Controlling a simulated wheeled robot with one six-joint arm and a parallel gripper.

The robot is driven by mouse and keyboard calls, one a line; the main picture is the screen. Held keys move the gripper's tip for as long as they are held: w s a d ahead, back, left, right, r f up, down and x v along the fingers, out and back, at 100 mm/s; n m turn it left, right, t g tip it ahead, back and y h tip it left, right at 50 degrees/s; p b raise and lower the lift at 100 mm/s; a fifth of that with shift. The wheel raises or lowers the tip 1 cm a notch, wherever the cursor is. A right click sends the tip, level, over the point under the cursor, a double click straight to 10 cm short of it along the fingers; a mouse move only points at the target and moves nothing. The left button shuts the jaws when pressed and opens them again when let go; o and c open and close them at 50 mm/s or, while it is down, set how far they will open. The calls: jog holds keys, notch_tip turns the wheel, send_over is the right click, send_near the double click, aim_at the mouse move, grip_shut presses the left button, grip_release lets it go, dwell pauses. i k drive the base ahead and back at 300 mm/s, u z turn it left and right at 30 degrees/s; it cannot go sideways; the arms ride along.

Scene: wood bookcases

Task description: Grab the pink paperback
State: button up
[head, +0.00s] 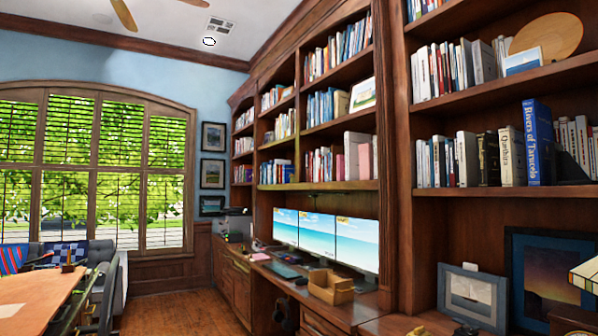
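A pink book (365,161), which looks like the pink paperback, stands upright at the right end of a row on the lower shelf of the middle bookcase, above the monitors. A taller pale book (352,155) is just to its left. The dark wooden upright of the bookcase is close to its right. Only its spine side shows, and I cannot read any title. My gripper is not in view.
A desk with three monitors (326,239) and a cardboard box (331,287) juts out below the shelf. Framed pictures (472,296) stand at the right. A wooden table (35,291) and chairs are at the left. Open wood floor (172,312) lies between.

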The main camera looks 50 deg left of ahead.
aim_at(341, 162)
jog(key=u, duration=2.2)
jog(key=i, duration=5.65)
jog(key=z, duration=2.25)
